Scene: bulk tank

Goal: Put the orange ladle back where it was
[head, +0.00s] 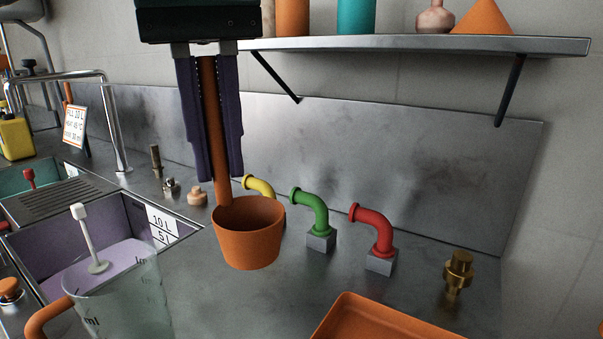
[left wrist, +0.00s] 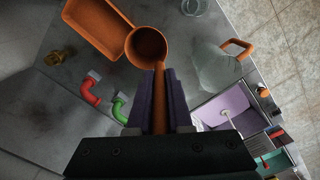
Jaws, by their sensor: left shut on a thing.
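The orange ladle (head: 248,240) hangs upright from my left gripper (head: 213,165), its cup low and its handle running up between the purple fingers. The gripper is shut on the handle. In the left wrist view the ladle's cup (left wrist: 147,46) shows its open mouth, and the left gripper (left wrist: 158,75) holds the handle. In the head view the cup appears in front of the steel counter and partly covers the yellow pipe bend. I cannot tell whether it touches the counter. My right gripper is not in view.
Yellow (head: 260,186), green (head: 310,208) and red (head: 374,229) pipe bends stand behind the cup. A clear jug (head: 125,295) is at front left beside a sink basin (head: 160,222). An orange tray (head: 345,305) lies front right, a brass fitting (head: 458,270) beyond it. A shelf (head: 420,45) hangs above.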

